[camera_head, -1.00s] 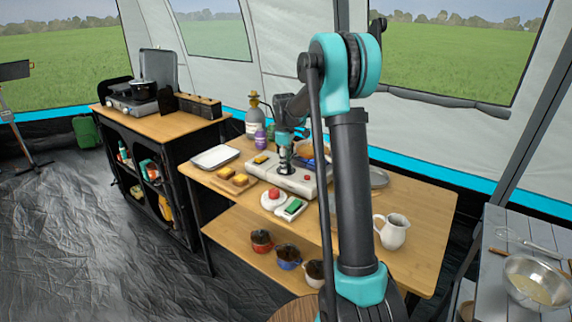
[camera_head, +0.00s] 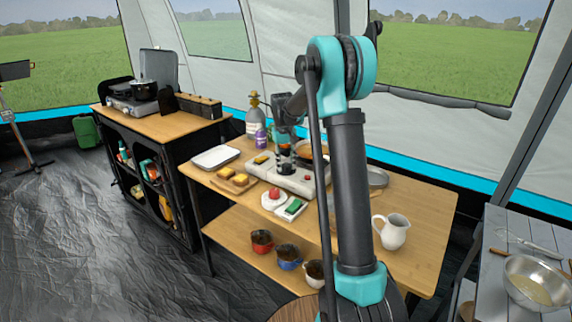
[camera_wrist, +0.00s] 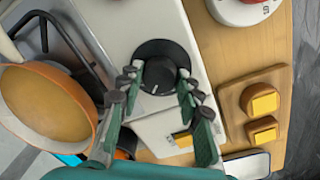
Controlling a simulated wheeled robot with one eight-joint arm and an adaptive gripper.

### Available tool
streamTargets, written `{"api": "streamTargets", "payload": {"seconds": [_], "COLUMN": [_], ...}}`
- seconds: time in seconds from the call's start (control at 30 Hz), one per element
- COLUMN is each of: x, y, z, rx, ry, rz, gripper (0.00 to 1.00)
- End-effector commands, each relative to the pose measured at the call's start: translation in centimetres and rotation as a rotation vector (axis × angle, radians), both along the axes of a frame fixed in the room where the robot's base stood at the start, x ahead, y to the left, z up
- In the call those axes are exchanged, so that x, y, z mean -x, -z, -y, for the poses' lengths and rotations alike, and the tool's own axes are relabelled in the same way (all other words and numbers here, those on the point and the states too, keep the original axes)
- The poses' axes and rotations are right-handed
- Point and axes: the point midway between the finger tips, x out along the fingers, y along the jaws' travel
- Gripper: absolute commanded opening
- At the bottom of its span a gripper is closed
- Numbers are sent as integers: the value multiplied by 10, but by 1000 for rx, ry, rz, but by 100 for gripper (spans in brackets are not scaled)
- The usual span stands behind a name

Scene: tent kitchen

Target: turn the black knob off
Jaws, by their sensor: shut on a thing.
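The black knob (camera_wrist: 159,75) sits on the front of the white stove (camera_wrist: 128,30) and shows a white mark in the wrist view. My gripper (camera_wrist: 159,80) has its green fingers with dark tips on both sides of the knob, shut on it. In the head view my gripper (camera_head: 284,166) is low over the white stove (camera_head: 299,181). The knob is hidden there behind the gripper. An orange pan (camera_wrist: 42,100) stands on the stove's burner grate.
A board (camera_wrist: 235,97) with yellow pieces lies beside the stove, near a white tray (camera_head: 215,157). The table's front right is mostly clear.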

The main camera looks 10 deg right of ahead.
Motion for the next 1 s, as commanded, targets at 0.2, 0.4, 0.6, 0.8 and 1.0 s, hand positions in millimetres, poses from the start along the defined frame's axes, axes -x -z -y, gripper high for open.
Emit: {"api": "streamTargets", "payload": {"seconds": [0.2, 0.4, 0.6, 0.8, 1.0], "x": [-1, -1, -2, -2, -2], "y": [0, 0, 0, 0, 0], "z": [0, 0, 0, 0, 0], "rx": [0, 0, -1, -1, -1], "ry": [205, 387, 539, 646, 705], "rz": [0, 0, 0, 1, 0], "gripper": [6, 6, 6, 6, 6]}}
